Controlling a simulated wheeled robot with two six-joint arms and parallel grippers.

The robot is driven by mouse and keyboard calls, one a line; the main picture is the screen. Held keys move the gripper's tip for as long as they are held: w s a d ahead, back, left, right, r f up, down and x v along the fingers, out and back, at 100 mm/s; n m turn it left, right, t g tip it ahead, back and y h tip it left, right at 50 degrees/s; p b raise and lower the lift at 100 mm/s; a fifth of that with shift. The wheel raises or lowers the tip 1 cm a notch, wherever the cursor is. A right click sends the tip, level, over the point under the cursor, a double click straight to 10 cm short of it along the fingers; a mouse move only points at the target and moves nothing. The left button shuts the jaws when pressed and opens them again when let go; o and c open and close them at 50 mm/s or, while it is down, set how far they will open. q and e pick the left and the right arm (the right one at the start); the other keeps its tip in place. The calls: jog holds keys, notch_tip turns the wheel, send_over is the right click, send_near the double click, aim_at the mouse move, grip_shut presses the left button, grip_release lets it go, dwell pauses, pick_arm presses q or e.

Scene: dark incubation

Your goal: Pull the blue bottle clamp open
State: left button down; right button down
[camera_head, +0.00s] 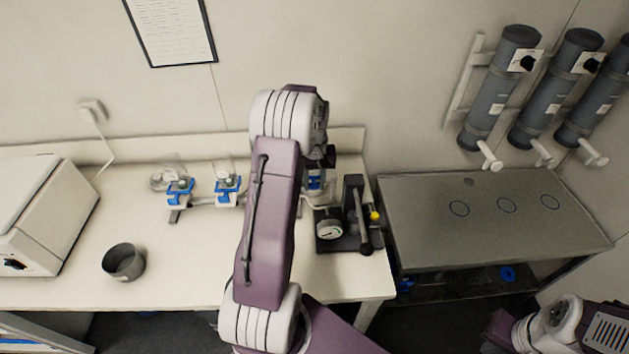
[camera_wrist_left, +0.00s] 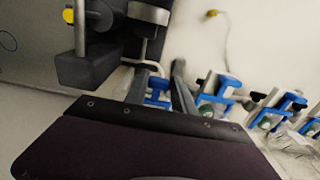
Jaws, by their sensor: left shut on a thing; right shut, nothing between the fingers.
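My left gripper (camera_wrist_left: 160,85) has its two dark fingers on either side of part of a blue bottle clamp (camera_wrist_left: 158,92) and is shut on it. In the head view this clamp (camera_head: 314,182) is the rightmost of three on the bench, partly covered by my left arm.
A black device with a gauge (camera_head: 330,229) and a lever (camera_head: 362,222) stands just right of the held clamp. A metal bowl (camera_head: 124,262) and a white machine (camera_head: 38,215) are at the left. Grey cylinders (camera_head: 503,85) hang above a grey table (camera_head: 440,245).

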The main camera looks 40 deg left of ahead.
pick_arm(q)
jog(key=shift+f, duration=0.2)
jog(key=c, duration=1)
grip_release()
jog(key=shift+c, duration=0.2)
jog(key=shift+w+a, duration=0.1)
pick_arm(e)
jog(key=shift+w+a, duration=0.25)
jog(key=shift+w, duration=0.1)
pick_arm(q)
notch_tip(320, 180, up, 9)
jog(key=shift+r+b, duration=0.1)
jog(key=shift+b, duration=0.2)
pick_arm(e)
jog(key=shift+f, duration=0.3)
